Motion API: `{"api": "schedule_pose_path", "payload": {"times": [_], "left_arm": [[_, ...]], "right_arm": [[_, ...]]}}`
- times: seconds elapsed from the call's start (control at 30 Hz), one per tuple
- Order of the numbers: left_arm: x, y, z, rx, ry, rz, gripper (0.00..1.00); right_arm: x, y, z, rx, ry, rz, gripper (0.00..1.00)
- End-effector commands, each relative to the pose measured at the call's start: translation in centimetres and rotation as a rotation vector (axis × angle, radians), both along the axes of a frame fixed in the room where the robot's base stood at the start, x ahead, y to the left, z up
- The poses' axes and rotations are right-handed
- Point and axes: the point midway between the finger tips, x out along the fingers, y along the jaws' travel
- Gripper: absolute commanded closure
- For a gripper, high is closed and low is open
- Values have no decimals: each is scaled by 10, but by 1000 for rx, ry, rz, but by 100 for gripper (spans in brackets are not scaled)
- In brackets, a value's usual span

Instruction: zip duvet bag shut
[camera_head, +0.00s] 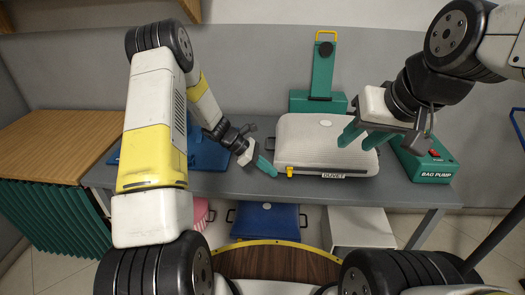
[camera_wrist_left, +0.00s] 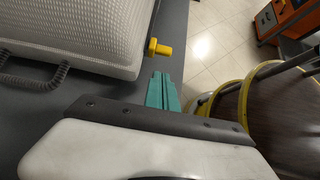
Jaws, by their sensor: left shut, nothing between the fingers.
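The white, textured duvet bag (camera_head: 312,140) lies on the grey table, with a "DUVET" label (camera_head: 333,176) on its front side. A yellow zip pull (camera_head: 290,171) sits at its front left corner and shows in the left wrist view (camera_wrist_left: 159,48). My left gripper (camera_head: 267,167) is shut and empty, just left of the pull and apart from it. In the left wrist view its green fingers (camera_wrist_left: 162,92) are together, pointing toward the pull. My right gripper (camera_head: 364,136) is open above the bag's right part, its two green fingers apart. Whether it touches the bag is unclear.
A green bag pump (camera_head: 430,166) stands right of the bag, and a green stand (camera_head: 322,75) behind it. A blue object (camera_head: 207,156) lies at left, partly behind my left arm. A dark looped handle (camera_wrist_left: 35,82) is on the bag's side. The table's front edge is close.

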Motion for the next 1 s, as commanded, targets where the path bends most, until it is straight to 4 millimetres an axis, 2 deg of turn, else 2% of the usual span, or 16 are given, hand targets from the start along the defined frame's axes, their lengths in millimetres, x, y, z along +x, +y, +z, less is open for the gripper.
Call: {"api": "schedule_pose_path", "payload": {"times": [0.03, 0.23, 0.77, 0.87, 1.0], "left_arm": [[0, -10, 2, -1, -3, -4, 100], [1, -28, 2, 0, -3, -1, 100], [1, -35, 2, -1, -3, -1, 100], [0, -46, 2, -1, -3, -3, 100], [-1, -74, 2, -2, -2, -6, 100]], "right_arm": [[0, 0, 0, 0, 0, 0, 64], [0, 0, 0, 0, 0, 0, 64], [0, 0, 0, 0, 0, 0, 64], [0, 0, 0, 0, 0, 0, 64], [0, 0, 0, 0, 0, 0, 64]]}}
